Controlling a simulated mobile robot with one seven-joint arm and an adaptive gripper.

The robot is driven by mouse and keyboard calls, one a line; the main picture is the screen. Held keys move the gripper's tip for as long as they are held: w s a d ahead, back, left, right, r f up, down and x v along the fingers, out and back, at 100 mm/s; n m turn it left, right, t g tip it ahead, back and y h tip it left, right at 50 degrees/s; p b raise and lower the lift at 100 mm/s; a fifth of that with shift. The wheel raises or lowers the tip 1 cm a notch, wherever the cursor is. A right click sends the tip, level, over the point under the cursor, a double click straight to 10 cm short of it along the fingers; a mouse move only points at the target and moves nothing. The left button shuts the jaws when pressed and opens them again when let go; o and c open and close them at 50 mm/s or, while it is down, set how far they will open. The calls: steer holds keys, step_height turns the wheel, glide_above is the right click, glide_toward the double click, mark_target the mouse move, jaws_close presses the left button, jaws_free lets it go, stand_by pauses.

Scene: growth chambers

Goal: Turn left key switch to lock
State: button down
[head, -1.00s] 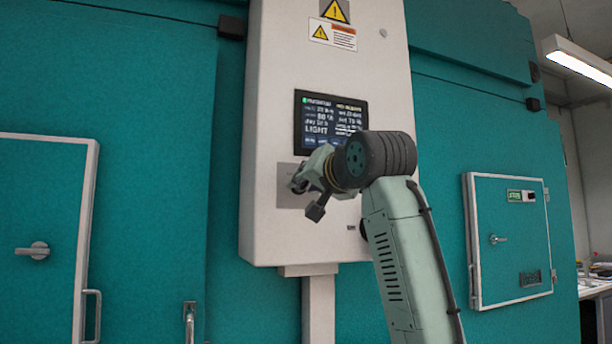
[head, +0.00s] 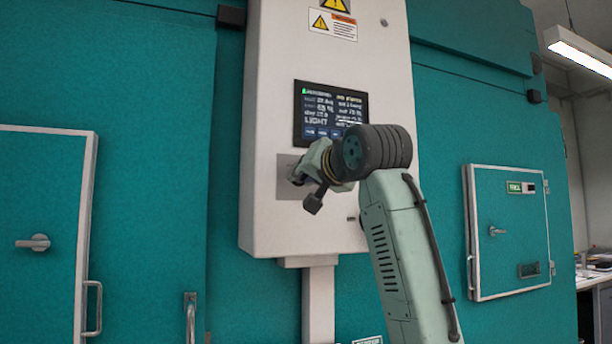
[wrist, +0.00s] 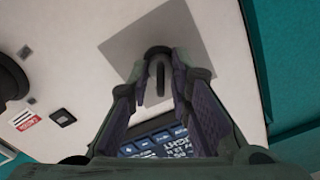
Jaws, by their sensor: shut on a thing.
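The key switch (wrist: 158,78) shows in the wrist view as a dark upright bar with a round base, on a grey square plate (wrist: 185,30). My gripper (wrist: 158,72) is shut on it, with one finger on each side. In the head view my gripper (head: 299,174) is at the grey plate (head: 286,184) on the white control cabinet (head: 265,110), below the display. It hides the switch there. I cannot read any lock marking.
The lit display (head: 330,108) is just above my gripper and also shows between the fingers in the wrist view (wrist: 160,143). A dark round part (wrist: 10,78) sticks out of the cabinet. Teal chamber doors with handles (head: 33,243) stand on both sides.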

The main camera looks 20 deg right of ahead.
steer(key=shift+n, duration=0.3)
steer(key=n, duration=0.5)
steer(key=shift+n, duration=0.3)
steer(key=n, duration=0.5)
steer(key=shift+n, duration=0.3)
steer(key=c, duration=1.8)
jaws_free()
steer(key=shift+a, duration=0.1)
steer(key=shift+s, duration=0.1)
